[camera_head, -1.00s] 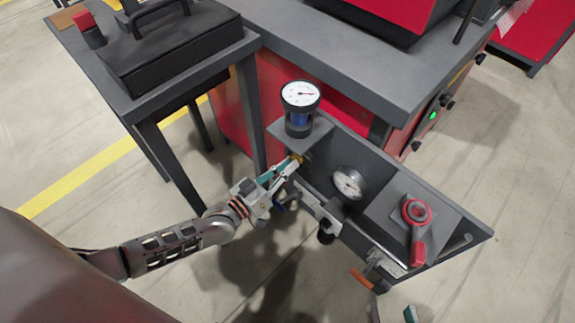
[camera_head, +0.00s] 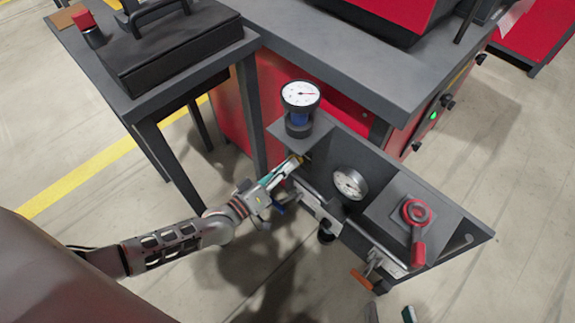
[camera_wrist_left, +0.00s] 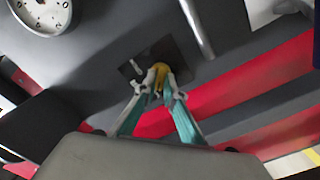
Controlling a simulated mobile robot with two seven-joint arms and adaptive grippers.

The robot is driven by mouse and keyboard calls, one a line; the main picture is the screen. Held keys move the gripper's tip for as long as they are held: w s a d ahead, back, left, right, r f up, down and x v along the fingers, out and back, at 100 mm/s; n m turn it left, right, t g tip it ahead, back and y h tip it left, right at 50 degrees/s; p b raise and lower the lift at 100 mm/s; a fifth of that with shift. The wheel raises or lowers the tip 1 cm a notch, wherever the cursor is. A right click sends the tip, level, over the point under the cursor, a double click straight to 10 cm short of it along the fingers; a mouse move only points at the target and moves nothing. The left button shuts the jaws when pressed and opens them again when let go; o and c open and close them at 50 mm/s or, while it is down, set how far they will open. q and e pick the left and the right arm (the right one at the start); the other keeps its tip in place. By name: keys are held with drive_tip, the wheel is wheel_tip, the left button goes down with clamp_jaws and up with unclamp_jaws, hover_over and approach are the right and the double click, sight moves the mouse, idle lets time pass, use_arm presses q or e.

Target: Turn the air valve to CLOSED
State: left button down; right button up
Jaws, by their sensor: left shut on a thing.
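A yellow handle (camera_wrist_left: 159,72), which I take to be the air valve's, sticks out of a dark square plate (camera_wrist_left: 152,58) in the left wrist view. In the head view the handle (camera_head: 298,159) shows as a small yellow spot at the left end of the grey panel box. My left gripper (camera_wrist_left: 156,94) is shut on the handle, one teal finger on each side; in the head view the gripper (camera_head: 290,168) reaches in from the left. The fingertips hide part of the handle, and no CLOSED mark is readable. My right gripper (camera_head: 391,313) shows only its separated fingertips at the bottom edge.
The panel box (camera_head: 462,222) carries a white gauge (camera_head: 349,184), a red lever (camera_head: 417,235) and an orange-handled part (camera_head: 362,278). Another gauge (camera_head: 300,94) stands above the handle. A grey table (camera_head: 85,75) stands behind my left arm. The floor in front is clear.

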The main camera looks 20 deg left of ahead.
use_arm(q)
drive_tip(key=shift+f, duration=0.1)
drive_tip(key=c, duration=2.1)
unclamp_jaws()
drive_tip(key=shift+c, duration=0.2)
drive_tip(key=shift+s, duration=0.1)
drive_tip(key=v, duration=1.2)
